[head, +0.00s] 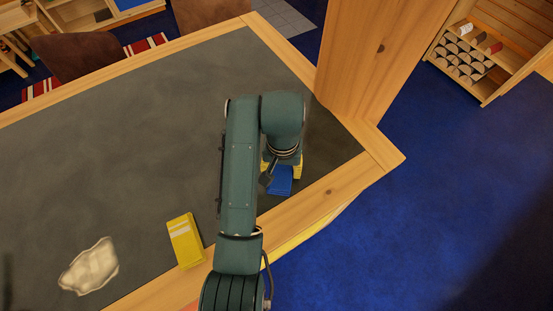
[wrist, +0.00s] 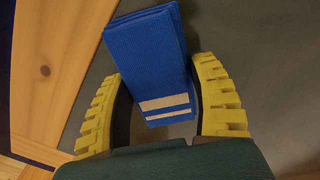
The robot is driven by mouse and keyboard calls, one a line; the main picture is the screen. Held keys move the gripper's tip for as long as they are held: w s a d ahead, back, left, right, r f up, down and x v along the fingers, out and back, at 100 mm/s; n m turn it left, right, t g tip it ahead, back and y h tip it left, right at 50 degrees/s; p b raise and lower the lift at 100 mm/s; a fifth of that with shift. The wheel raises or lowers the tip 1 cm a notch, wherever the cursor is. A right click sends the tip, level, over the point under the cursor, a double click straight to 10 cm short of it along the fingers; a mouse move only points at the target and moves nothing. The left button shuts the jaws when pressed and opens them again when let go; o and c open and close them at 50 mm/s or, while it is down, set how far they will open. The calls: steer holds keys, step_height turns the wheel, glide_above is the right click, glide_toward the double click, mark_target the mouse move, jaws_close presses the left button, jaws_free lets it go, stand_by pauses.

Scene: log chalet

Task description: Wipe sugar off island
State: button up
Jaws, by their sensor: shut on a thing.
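A pale, irregular patch of sugar (head: 90,267) lies on the dark top of the island (head: 120,150), at the lower left in the head view. My gripper (head: 281,172) is at the island's right end, far from the sugar. Its yellow fingers are shut on a folded blue cloth (wrist: 150,60) with two pale stripes, which also shows below the gripper in the head view (head: 280,181). In the wrist view my gripper (wrist: 160,75) has one finger on each side of the cloth. My arm hides part of the island top.
A yellow folded item with pale stripes (head: 185,240) lies near the island's front edge, between the sugar and my arm. A thick wooden post (head: 375,60) rises at the island's right corner. A chair (head: 78,57) stands behind. The middle of the top is clear.

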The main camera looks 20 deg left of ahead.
mark_target(290, 181)
steer(key=s+d, duration=0.2)
steer(key=shift+d+f, duration=0.1)
steer(key=shift+d, duration=0.2)
steer(key=shift+s+d, duration=0.1)
steer(key=shift+d, duration=0.1)
steer(key=shift+r, duration=4.1)
steer(key=shift+a, duration=0.1)
